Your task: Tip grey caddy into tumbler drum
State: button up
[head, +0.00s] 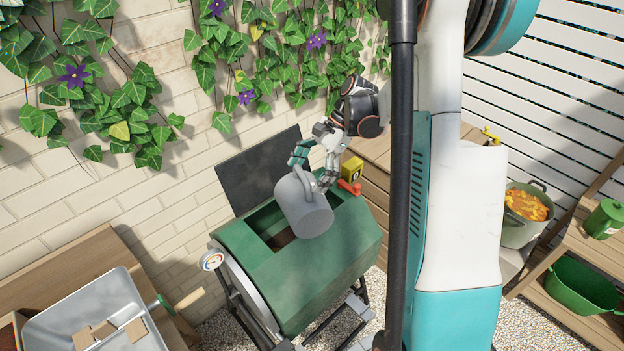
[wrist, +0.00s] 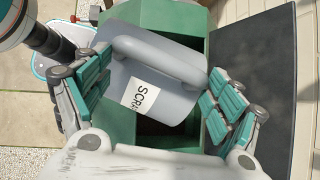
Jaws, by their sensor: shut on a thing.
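The grey caddy (head: 303,206) is tilted over the open hatch of the green tumbler drum (head: 335,262). My gripper (head: 315,165) is shut on the caddy near its handle, from above. In the wrist view, the caddy (wrist: 160,80) lies between the two teal-padded fingers of my gripper (wrist: 155,100), with its handle and a partly hidden white label facing the camera. The drum (wrist: 185,18) shows around it with a dark opening below. The caddy's mouth and contents are hidden in both views. The drum's dark lid (head: 258,170) stands open behind the hatch.
A grey tray (head: 90,312) with brown pieces is at lower left. A pot of orange scraps (head: 528,204) and a green tub (head: 580,285) are at right.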

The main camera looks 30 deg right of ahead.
jog(key=shift+w+d+f+m+g+b, duration=0.15)
jog(key=shift+w+g+b, duration=0.35)
jog(key=shift+w, duration=0.55)
jog(key=shift+w+d+m+g+b, duration=0.1)
jog(key=shift+w+m+g+b, duration=0.25)
jog(key=shift+w, duration=0.65)
jog(key=shift+w+d+g+b, duration=0.1)
jog(key=shift+w+g+b, duration=0.3)
jog(key=shift+w, duration=0.1)
